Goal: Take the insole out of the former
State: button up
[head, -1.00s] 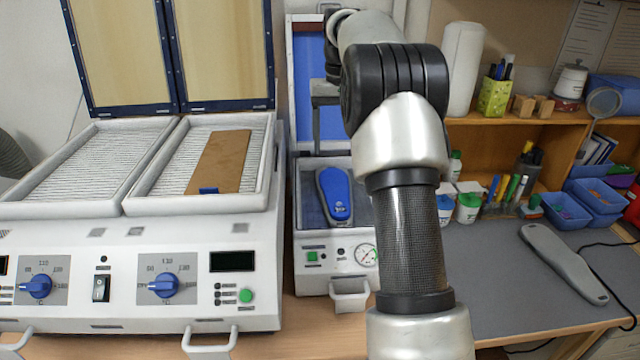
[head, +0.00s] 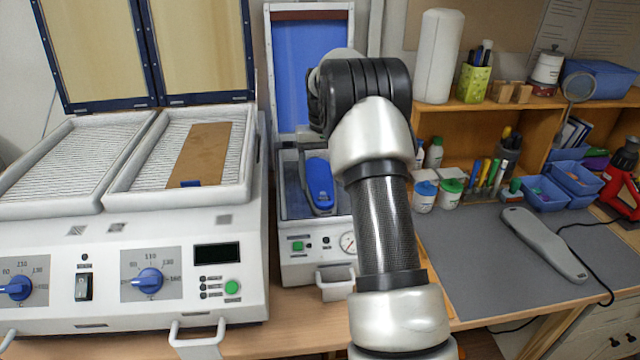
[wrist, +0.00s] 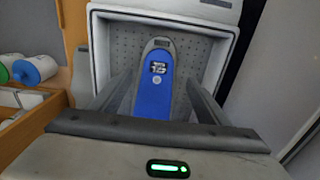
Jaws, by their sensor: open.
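The blue insole (head: 320,184) lies in the open former (head: 284,262), a small white machine with a raised blue-lined lid (head: 308,75). In the wrist view the insole (wrist: 154,95) lies on the former's perforated grey bed (wrist: 195,62), its grey-capped end away from me. My gripper (wrist: 160,85) is open, with one finger on each side of the insole in that view. I cannot tell whether the fingers touch it or how high they are above the bed. In the head view my arm hides most of the gripper and the former's right side.
A large white heating machine (head: 90,240) with open lids stands close on the left, a brown sheet (head: 203,155) on its right bed. A grey mat (head: 470,270) with a long grey tool (head: 545,243) lies right. Shelves with bottles and blue bins (head: 543,192) stand behind.

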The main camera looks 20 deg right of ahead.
aim_at(324, 197)
notch_tip(324, 197, down, 5)
jog(key=shift+s+d+r, duration=0.1)
jog(key=shift+d+r, duration=0.05)
jog(key=c, duration=1.1)
